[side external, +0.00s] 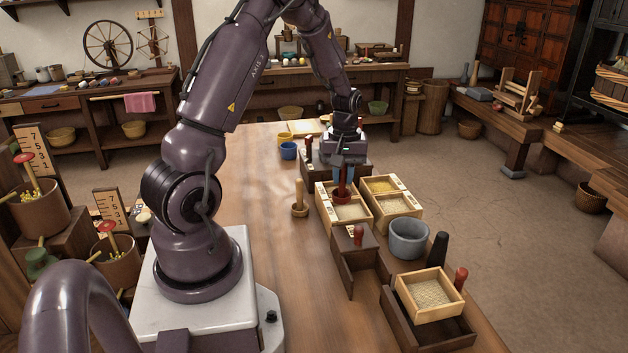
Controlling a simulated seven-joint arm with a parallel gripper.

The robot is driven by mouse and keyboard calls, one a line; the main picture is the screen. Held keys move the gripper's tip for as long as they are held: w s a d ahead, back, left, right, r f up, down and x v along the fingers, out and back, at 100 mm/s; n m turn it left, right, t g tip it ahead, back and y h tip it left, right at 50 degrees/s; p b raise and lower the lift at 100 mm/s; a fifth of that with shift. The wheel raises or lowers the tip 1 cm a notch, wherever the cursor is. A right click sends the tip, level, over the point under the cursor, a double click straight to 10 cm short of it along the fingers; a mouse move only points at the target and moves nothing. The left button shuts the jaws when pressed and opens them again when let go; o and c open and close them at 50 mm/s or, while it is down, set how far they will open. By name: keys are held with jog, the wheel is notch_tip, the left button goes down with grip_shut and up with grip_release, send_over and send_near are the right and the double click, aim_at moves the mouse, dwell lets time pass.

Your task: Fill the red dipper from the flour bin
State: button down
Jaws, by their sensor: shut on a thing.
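My gripper (343,176) points down at the far right part of the long table, its bluish fingers shut on the upright handle of the red dipper (342,194). The dipper's cup is over or in the left one of two pale wooden bins. This left bin (324,207) has divided compartments with pale, flour-like meal in them. I cannot tell if the cup touches the meal or holds any. The right bin (411,204) holds yellowish and paler meal. No label tells me which is the flour bin.
A wooden dipper (299,208) stands left of the bins. A dark box (345,262) with a red knob, a grey bowl (409,241), a black upright piece (438,249) and another meal box (455,303) stand nearer. A blue cup (288,151) is behind. The table's middle is clear.

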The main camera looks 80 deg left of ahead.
jog(key=shift+w+a+r, duration=0.15)
jog(key=shift+w+r, duration=0.05)
jog(key=shift+w, duration=0.85)
jog(key=shift+n, duration=0.5)
jog(key=shift+w+a+f, duration=0.1)
jog(key=shift+f, duration=1.9)
jog(key=shift+w+a+f, duration=0.1)
jog(key=shift+f, duration=1.9)
jog(key=shift+r, duration=0.1)
notch_tip(320, 180, up, 8)
